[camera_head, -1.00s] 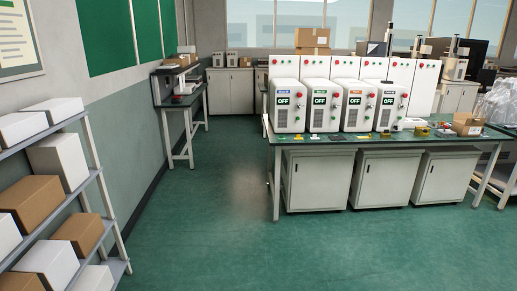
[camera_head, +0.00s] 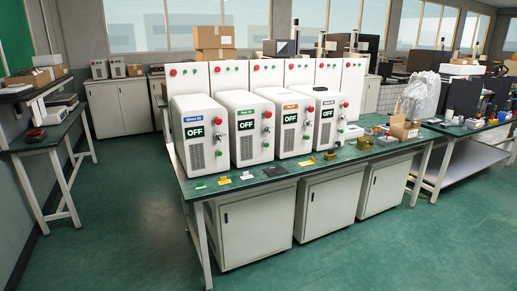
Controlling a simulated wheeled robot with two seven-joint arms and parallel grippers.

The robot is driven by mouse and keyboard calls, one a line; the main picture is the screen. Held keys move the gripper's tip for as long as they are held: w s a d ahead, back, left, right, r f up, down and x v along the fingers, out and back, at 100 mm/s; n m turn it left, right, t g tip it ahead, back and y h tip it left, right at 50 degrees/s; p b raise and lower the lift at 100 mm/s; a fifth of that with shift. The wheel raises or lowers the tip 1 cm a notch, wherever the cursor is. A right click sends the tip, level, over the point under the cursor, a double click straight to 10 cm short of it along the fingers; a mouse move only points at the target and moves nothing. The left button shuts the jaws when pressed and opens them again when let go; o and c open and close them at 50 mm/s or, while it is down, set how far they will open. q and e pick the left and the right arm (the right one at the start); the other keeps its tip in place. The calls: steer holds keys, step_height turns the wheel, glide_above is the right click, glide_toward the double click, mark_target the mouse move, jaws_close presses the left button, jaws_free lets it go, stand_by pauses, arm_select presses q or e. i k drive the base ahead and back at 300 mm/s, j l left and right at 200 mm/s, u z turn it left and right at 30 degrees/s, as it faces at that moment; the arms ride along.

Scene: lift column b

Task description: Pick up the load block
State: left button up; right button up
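Neither of my grippers is in the head view. I cannot tell which thing is the load block. Small items lie along the front of the green-topped table (camera_head: 290,182): a green piece (camera_head: 200,186), a yellow piece (camera_head: 224,181), a white piece (camera_head: 247,176) and a flat black piece (camera_head: 275,171). Further right are small yellow blocks, one at the front edge (camera_head: 306,162) and one nearer the box (camera_head: 364,143). A grey block (camera_head: 387,141) sits beside an open cardboard box (camera_head: 404,131). All are small and their details are unclear.
Several white machines (camera_head: 200,133) reading OFF stand in a row on the table, with white panels (camera_head: 228,75) behind. White cabinets (camera_head: 328,207) fill the space below. A side bench (camera_head: 45,138) stands at left, another table (camera_head: 470,130) at right. The green floor in front is clear.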

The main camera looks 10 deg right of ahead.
mark_target(331, 155)
steer(key=i+l+z, duration=0.3)
steer(key=i, duration=0.95)
steer(key=i+z, duration=0.35)
steer(key=i, duration=0.95)
